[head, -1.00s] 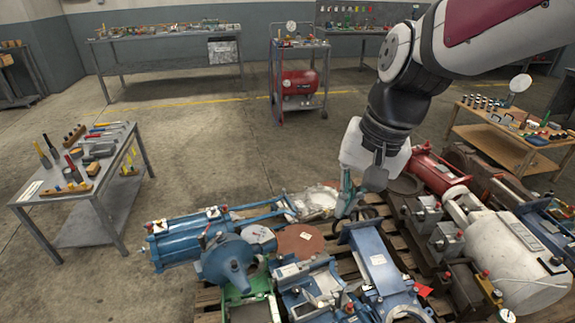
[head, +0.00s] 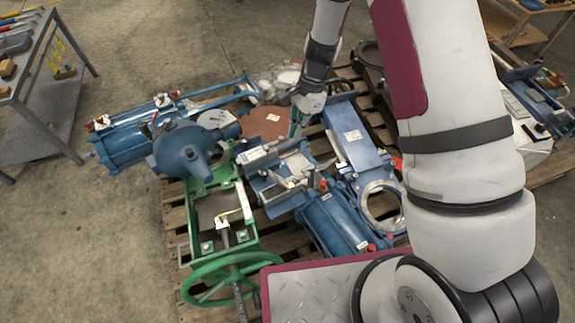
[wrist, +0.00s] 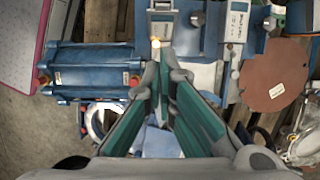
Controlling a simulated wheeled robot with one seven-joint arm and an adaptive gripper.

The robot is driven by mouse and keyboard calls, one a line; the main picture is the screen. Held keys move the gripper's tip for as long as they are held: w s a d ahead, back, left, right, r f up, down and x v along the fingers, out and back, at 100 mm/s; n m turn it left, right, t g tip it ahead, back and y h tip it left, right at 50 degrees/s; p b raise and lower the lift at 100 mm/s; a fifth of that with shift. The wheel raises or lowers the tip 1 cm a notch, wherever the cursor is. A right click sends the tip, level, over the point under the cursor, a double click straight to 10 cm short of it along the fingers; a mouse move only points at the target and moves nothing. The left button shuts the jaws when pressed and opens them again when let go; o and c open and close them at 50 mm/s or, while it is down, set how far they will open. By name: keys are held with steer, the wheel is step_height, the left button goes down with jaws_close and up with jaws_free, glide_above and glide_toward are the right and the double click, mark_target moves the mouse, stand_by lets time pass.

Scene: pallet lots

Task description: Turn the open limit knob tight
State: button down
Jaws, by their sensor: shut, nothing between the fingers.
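My gripper (wrist: 168,72) is shut and empty in the wrist view, its green-padded fingers meeting at the tips. In the head view, my gripper (head: 295,128) hangs low over the blue valve parts, partly hidden by their housings.
A green gate valve with a handwheel (head: 225,275) and a large blue actuator (head: 130,135) lie on the wooden pallet (head: 180,215). A brown disc (head: 262,122) lies behind. A grey tool table (head: 45,105) stands left, with bare floor between.

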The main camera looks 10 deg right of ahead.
steer(key=f, duration=0.2)
steer(key=b, duration=0.4)
glide_above(276, 178)
steer(key=w+d, duration=0.2)
steer(key=d, duration=0.1)
step_height(276, 178, down, 10)
steer(key=r, duration=0.1)
steer(key=shift+s+a+f+b, duration=0.4)
steer(key=shift+a+f, duration=0.15)
steer(key=shift+a, duration=0.2)
steer(key=shift+s+a, duration=0.1)
steer(key=shift+a, duration=0.05)
steer(key=shift+s+a+h+p, duration=0.1)
steer(key=shift+a+h+p, duration=0.15)
steer(key=shift+p, duration=0.25)
